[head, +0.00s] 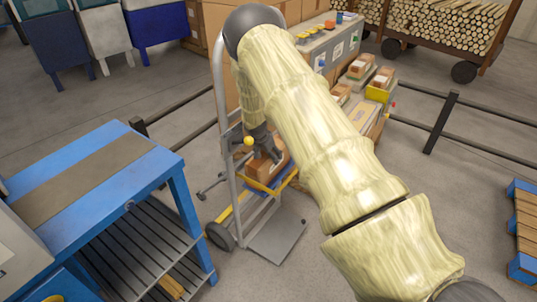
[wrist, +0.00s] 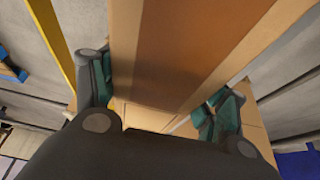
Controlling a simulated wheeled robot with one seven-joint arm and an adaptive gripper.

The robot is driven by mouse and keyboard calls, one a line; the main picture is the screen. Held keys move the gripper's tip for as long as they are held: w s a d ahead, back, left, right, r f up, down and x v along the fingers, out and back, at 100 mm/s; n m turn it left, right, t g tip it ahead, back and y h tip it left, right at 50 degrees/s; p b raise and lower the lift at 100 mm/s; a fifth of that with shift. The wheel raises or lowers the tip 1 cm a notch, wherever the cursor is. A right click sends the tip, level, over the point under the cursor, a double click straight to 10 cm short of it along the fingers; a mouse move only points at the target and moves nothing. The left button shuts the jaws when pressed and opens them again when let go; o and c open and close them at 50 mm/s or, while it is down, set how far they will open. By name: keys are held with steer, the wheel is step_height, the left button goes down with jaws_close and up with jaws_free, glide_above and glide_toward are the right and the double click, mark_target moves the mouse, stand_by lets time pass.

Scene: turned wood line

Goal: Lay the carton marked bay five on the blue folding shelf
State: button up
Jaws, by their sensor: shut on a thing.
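My gripper (head: 263,148) points down beside the hand truck and is shut on a brown carton (head: 267,170). In the wrist view my gripper (wrist: 160,100) has a dark finger with a teal pad on each side of a carton (wrist: 175,50), which has a darker tape band along it. The carton's marking cannot be read. In the head view, a small blue and yellow piece (head: 258,186) shows just under the carton on the hand truck. I cannot tell whether it is the blue folding shelf or whether the carton touches it.
The grey hand truck (head: 272,240) has its toe plate on the floor. A blue workbench (head: 108,170) with a slatted lower shelf stands at left. Behind are a grey counter (head: 325,42), more cartons (head: 360,66) and a dark rail (head: 440,122). My arm hides part of the middle.

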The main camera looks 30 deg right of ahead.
stand_by(0.3)
steer(key=o, duration=1.3)
steer(key=shift+f, duration=0.1)
steer(key=shift+o, duration=0.2)
steer(key=shift+b+v, duration=0.45)
steer(key=shift+v, duration=3.45)
